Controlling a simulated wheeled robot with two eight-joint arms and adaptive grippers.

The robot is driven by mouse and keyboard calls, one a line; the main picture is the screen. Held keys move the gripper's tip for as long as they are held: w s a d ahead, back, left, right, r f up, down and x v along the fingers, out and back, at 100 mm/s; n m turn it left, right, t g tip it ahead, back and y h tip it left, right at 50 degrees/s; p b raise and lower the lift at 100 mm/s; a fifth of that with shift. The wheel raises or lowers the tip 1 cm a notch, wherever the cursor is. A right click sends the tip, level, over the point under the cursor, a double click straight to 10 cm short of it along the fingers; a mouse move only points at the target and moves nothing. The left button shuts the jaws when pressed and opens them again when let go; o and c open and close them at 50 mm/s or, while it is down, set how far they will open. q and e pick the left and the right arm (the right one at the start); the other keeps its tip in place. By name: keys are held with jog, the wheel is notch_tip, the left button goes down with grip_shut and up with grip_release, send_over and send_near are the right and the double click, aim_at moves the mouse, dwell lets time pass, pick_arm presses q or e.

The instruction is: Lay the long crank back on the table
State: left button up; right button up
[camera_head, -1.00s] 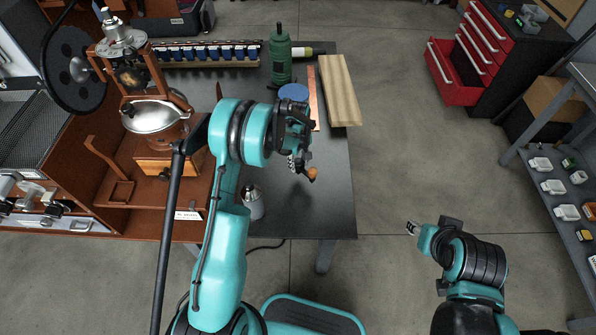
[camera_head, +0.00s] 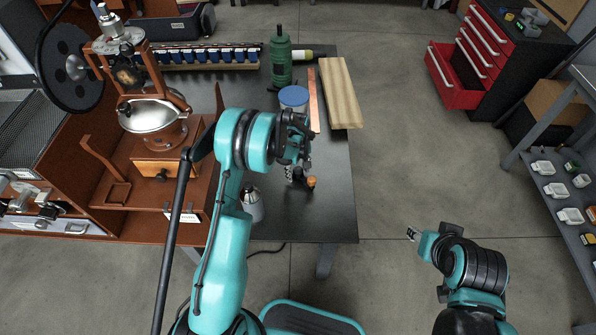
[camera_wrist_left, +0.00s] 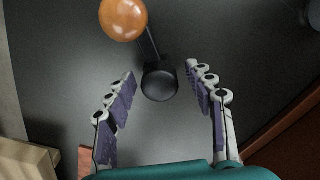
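The long crank, with its round orange knob (camera_head: 311,182) and black arm, is near the right side of the dark table (camera_head: 335,200). In the left wrist view, its knob (camera_wrist_left: 123,18) is at the top and its black rounded end (camera_wrist_left: 160,84) lies in front of my fingertips. It appears to rest on the tabletop. My left gripper (camera_wrist_left: 158,82) is open, fingers spread on either side of that black end with gaps on both sides. In the head view, my left gripper (camera_head: 297,167) partly hides the crank. My right gripper (camera_head: 411,234) is off the table, its finger opening too small to judge.
A silver bottle (camera_head: 252,205) stands near the table's front edge. The roaster (camera_head: 150,115) is at left. The table's right front is clear.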

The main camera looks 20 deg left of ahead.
pick_arm(q)
jog(key=s+r+m+t+p, duration=0.1)
jog(key=s+r+p, duration=0.1)
jog(key=r, duration=0.8)
jog(key=s+r+m+p, duration=0.1)
jog(key=r+p, duration=0.2)
jog(key=r, duration=0.8)
jog(key=s+d+r+m+t, duration=0.1)
jog(key=s+r+m+t, duration=0.15)
jog(key=s+r, duration=0.55)
jog(key=s+r+m+t, duration=0.1)
jog(key=s+m, duration=0.2)
jog(key=s, duration=0.5)
jog(key=s+d+r+m+t, duration=0.1)
jog(key=s+r+m+t, duration=0.1)
jog(key=s, duration=0.6)
jog(key=shift+s+d+m, duration=0.15)
jog(key=shift+d+m, duration=0.1)
jog(key=shift+m, duration=0.2)
pick_arm(e)
notch_tip(320, 180, up, 5)
jog(key=shift+f, duration=0.1)
pick_arm(q)
jog(key=shift+t, duration=0.25)
jog(key=shift+c, duration=0.2)
pick_arm(e)
jog(key=shift+c, duration=0.3)
